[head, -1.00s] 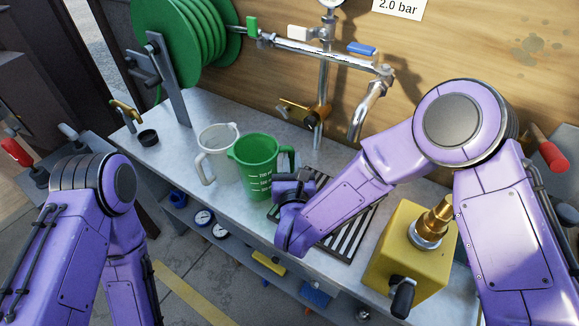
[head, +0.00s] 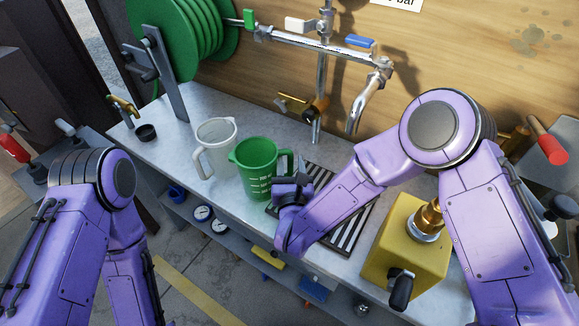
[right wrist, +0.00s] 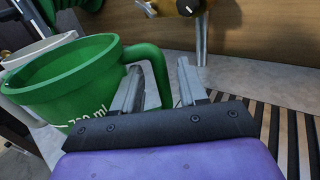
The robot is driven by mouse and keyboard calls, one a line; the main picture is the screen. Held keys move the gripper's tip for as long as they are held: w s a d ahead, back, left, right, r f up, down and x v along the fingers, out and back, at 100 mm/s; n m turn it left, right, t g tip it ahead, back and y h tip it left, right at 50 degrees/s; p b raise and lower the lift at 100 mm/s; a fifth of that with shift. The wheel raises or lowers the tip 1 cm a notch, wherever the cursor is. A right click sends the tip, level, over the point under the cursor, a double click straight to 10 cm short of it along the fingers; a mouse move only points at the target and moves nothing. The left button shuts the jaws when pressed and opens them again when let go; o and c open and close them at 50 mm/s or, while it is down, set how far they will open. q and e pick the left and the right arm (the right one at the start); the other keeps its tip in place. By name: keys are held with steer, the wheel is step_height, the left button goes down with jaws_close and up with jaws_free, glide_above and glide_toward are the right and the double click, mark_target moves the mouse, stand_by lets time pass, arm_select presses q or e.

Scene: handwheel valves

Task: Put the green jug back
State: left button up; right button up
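The green jug (head: 257,178) stands on the metal bench, upright, just left of the striped grate. Its handle (right wrist: 158,75) is on the side toward my right gripper. My right gripper (right wrist: 160,78) is at this handle, with one finger on the loop's inner side and the other outside it. A gap shows between the handle and the outer finger, so the gripper looks open. In the head view my right gripper (head: 300,182) partly hides the handle. My left arm is at the lower left, with its gripper out of view.
A white jug (head: 216,150) stands close behind and left of the green jug. The striped grate (head: 345,237) lies to the right, with a yellow block (head: 402,243) beyond. A spout pipe (head: 366,105) hangs above the bench.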

steer(key=shift+r+p, duration=0.45)
steer(key=shift+s+f+b, duration=0.5)
steer(key=shift+s+b, duration=0.3)
steer(key=s+b, duration=0.1)
steer(key=s, duration=0.3)
steer(key=s+b, duration=0.2)
steer(key=s, duration=0.3)
steer(key=shift+s+a+r+b, duration=0.2)
steer(key=shift+s+b, duration=0.1)
steer(key=shift+s+r, duration=0.1)
steer(key=shift+s, duration=0.3)
